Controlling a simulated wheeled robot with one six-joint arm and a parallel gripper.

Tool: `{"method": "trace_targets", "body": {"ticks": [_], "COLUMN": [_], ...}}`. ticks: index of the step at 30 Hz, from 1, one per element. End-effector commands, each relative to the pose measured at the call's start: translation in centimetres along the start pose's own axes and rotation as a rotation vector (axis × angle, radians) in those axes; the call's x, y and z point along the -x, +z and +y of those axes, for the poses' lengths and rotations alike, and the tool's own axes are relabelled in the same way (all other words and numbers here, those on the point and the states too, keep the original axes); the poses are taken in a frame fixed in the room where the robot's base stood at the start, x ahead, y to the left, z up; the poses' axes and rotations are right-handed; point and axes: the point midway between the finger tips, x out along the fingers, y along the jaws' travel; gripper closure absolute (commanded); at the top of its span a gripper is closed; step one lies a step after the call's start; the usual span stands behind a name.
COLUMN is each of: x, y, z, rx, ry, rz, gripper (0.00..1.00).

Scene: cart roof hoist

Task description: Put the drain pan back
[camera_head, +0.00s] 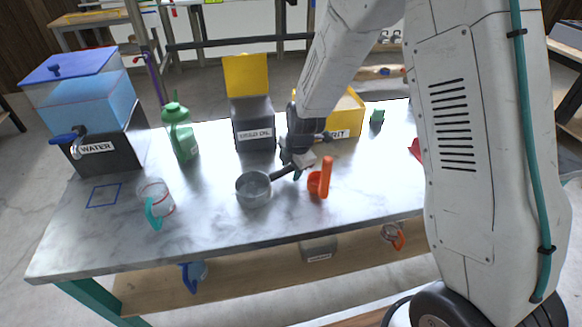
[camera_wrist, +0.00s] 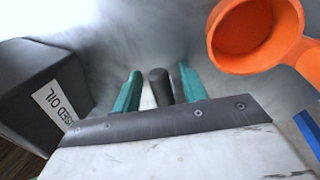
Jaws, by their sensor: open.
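A grey drain pan (camera_head: 253,189) with a round bowl and a long dark handle sits on the marble-topped table, its handle pointing up and right toward my gripper. My gripper (camera_head: 297,164) is at the handle's far end, partly hidden by my own wrist. In the wrist view my gripper (camera_wrist: 160,76) has its two teal fingers apart, with the dark handle (camera_wrist: 160,88) between them. Gaps show on both sides of the handle. The pan's bowl is not seen in the wrist view.
An orange cup (camera_head: 319,183) stands close right of my gripper. Behind are the used oil box (camera_head: 255,132), a yellow grit box (camera_head: 347,112) and a green jug (camera_head: 181,135). A clear measuring jug (camera_head: 158,194) and a blue outlined square (camera_head: 103,195) are at left. The front middle is clear.

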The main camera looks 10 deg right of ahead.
Motion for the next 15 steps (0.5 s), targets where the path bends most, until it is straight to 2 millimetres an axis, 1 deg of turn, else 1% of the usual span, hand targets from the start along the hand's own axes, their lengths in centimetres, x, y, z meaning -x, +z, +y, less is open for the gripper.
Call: {"method": "trace_targets", "body": {"ticks": [2, 5, 8, 15], "x": [0.3, 1.4, 3.3, 8.5], "y": [0.0, 0.0, 0.0, 0.0], "z": [0.1, 0.2, 0.2, 0.2], "rx": [0.001, 0.001, 0.001, 0.001], "ry": [0.002, 0.004, 0.006, 0.006], "rz": [-0.001, -0.001, -0.001, -0.001], "gripper": [0.57, 0.57, 0.57, 0.57]}}
